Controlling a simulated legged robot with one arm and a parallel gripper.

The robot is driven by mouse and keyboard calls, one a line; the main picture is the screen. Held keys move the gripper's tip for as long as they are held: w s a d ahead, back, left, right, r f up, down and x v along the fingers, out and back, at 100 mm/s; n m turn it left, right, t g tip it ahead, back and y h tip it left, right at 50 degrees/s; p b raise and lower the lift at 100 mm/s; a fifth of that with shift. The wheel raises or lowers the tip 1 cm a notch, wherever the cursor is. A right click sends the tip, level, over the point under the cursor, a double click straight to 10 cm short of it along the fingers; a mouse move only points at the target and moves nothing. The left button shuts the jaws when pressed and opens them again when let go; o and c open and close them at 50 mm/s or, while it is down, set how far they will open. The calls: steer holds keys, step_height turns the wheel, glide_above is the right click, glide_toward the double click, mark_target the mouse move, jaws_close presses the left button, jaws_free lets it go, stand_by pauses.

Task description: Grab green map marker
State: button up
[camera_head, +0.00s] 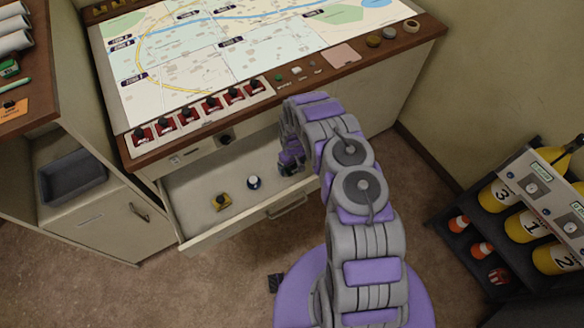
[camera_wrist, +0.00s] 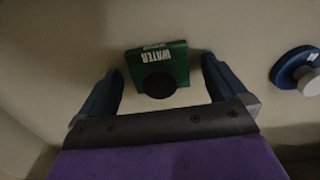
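The green map marker (camera_wrist: 160,62) shows in the wrist view as a green block with white "WATER" lettering and a round black knob. It lies on the pale drawer floor. My gripper (camera_wrist: 162,72) is open, with one blue-grey finger on each side of the marker and visible gaps between them. In the head view my gripper (camera_head: 290,163) reaches down into the right part of the open drawer (camera_head: 185,191), and the green marker cannot be made out there.
A blue round marker (camera_head: 253,182) stands left of my gripper in the drawer; it also shows in the wrist view (camera_wrist: 289,68). A yellow marker (camera_head: 221,201) lies further left. Several red markers (camera_head: 211,106) line the console edge above. A rack of yellow cylinders (camera_head: 498,196) stands right.

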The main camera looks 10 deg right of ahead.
steer(key=c, duration=1.1)
steer(key=shift+r, duration=0.1)
